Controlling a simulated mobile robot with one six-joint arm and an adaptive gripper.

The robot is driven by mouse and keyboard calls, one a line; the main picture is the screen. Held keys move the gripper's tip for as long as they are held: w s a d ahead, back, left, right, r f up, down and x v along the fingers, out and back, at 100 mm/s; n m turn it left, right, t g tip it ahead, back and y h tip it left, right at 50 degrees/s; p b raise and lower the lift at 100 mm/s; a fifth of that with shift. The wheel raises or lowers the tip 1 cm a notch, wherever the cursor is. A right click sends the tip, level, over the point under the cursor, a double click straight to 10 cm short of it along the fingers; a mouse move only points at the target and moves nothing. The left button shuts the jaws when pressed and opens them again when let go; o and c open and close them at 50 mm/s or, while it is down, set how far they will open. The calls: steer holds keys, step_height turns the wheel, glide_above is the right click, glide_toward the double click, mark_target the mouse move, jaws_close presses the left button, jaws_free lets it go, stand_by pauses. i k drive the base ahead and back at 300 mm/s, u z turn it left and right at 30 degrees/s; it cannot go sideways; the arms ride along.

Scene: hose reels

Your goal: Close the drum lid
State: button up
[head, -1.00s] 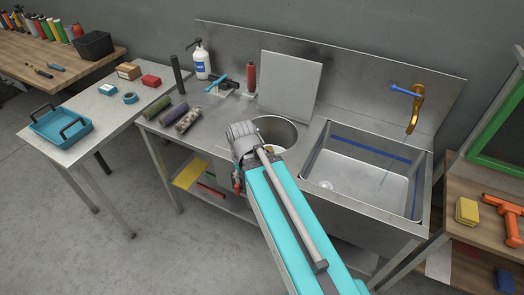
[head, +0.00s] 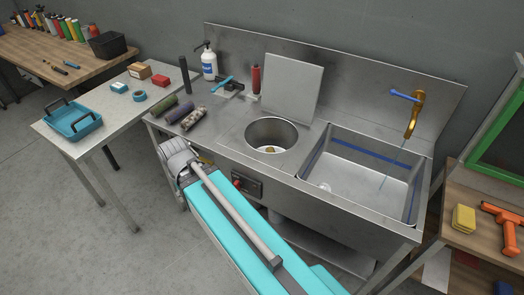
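The drum lid (head: 292,87) is a flat square metal plate. It stands open, nearly upright, behind the round drum opening (head: 271,132) in the steel counter. Something small and yellowish lies at the bottom of the drum. My arm reaches up from the bottom of the head view, and its grey wrist end is in front of the counter's front left edge, apart from the lid. The gripper's fingers are hidden behind the wrist.
A sink basin (head: 362,168) with a running tap (head: 414,113) is right of the drum. A control box (head: 247,184) is on the counter's front.

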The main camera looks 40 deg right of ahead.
mark_target(290, 87)
steer(key=u, duration=0.05)
steer(key=k, duration=1.05)
steer(key=z, duration=0.95)
steer(key=i, duration=1)
steer(key=u, duration=0.1)
